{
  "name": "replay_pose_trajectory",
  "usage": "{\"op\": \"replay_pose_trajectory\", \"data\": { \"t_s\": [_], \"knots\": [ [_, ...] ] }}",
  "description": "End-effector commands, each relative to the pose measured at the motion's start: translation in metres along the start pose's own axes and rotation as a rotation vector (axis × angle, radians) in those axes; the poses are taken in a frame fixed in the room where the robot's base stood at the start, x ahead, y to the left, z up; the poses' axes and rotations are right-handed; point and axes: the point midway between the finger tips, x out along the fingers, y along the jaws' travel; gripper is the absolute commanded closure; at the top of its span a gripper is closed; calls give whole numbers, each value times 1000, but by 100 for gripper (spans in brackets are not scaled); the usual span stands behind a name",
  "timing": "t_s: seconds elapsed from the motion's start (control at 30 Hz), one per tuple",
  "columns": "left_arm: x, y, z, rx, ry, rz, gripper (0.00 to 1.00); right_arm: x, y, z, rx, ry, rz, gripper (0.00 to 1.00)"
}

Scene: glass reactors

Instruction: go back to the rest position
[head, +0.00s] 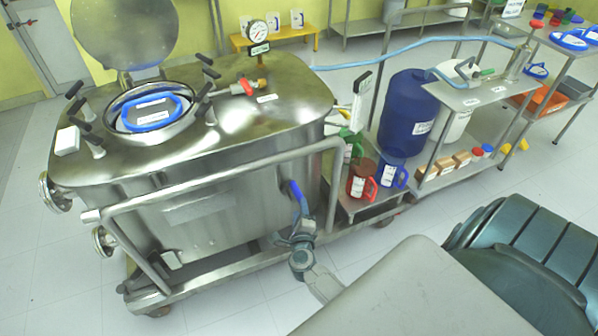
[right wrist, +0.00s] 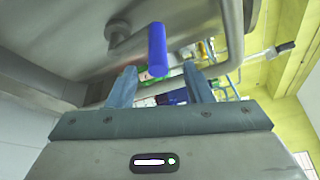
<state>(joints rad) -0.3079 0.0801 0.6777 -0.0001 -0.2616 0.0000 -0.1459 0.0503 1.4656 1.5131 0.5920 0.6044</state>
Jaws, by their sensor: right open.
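My right gripper (head: 299,228) is open, low at the front right corner of the steel reactor (head: 215,185). In the right wrist view its two fingers (right wrist: 160,88) stand apart with nothing gripped. A blue handle (head: 295,192) is just above the gripper in the head view. In the right wrist view the blue handle (right wrist: 157,48) appears beyond the fingertips, in line with the gap between them. I cannot tell whether they touch. My left gripper is not in view.
A steel rail (head: 225,165) runs along the reactor's front, close to my right arm. A red jug (head: 361,180) and a blue jug (head: 392,174) stand on a low shelf to the right. A blue drum (head: 410,115) is behind them. The floor at lower left is clear.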

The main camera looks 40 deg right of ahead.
Motion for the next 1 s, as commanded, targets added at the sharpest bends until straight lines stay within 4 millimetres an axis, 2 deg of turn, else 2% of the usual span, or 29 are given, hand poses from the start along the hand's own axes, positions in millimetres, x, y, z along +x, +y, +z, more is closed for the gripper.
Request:
{"op": "replay_pose_trajectory", "data": {
  "t_s": [0.1,0.2,0.77,0.87,0.97,1.0],
  "knots": [
    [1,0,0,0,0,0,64,-14,0,0,0,0,0,54],
    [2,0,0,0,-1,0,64,-19,0,0,-1,0,-1,54],
    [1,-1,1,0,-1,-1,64,-20,0,0,-5,-1,0,54],
    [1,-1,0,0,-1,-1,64,-22,12,-4,-76,-23,16,54],
    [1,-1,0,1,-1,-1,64,-30,46,-13,-272,-91,65,54],
    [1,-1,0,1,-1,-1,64,-36,66,-20,-385,-133,96,54]
  ]
}}
